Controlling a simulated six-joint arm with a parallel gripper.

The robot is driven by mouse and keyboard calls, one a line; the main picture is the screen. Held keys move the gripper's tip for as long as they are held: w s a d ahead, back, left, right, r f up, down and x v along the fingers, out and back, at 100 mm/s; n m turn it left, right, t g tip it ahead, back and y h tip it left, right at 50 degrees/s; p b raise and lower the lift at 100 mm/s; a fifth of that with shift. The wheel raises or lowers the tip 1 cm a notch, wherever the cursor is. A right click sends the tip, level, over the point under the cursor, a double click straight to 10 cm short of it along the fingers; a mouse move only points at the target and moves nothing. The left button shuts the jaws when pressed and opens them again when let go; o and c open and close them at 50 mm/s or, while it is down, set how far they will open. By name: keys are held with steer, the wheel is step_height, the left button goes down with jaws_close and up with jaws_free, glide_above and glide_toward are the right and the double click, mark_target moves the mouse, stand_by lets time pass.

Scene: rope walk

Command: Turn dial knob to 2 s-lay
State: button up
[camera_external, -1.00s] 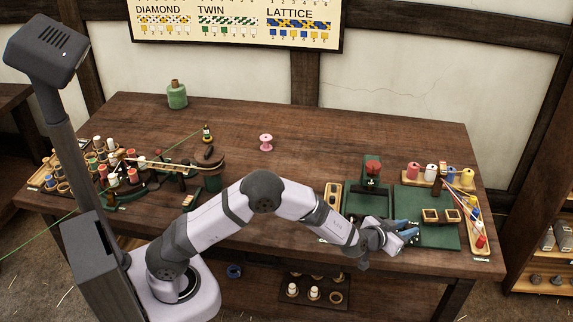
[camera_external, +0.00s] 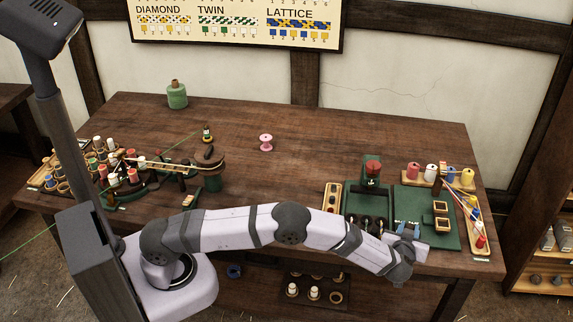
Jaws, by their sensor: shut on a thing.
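The green machine (camera_external: 372,185) has a red top. Several dark round knobs (camera_external: 365,222) stand along its front, just left of my gripper. I cannot make out which one is the dial knob, nor its marks or setting.
Two small wooden frames (camera_external: 441,224) sit on the green board right of my gripper. A wooden tray (camera_external: 482,243) with colored bobbins runs along the right edge. A pink spool (camera_external: 266,142) stands mid-table, with clear wood around it.

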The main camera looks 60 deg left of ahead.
steer(key=shift+w+d+f+n+y+b, duration=0.1)
steer(key=shift+f+n+y+b, duration=0.1)
steer(key=shift+n+y+b, duration=0.5)
steer(key=shift+r+g+b, duration=0.25)
steer(key=shift+g+b, duration=0.25)
steer(key=shift+b, duration=0.3)
steer(key=o, duration=1)
steer(key=shift+o, duration=0.2)
steer(key=shift+b+v, duration=0.55)
steer(key=shift+v, duration=3.1)
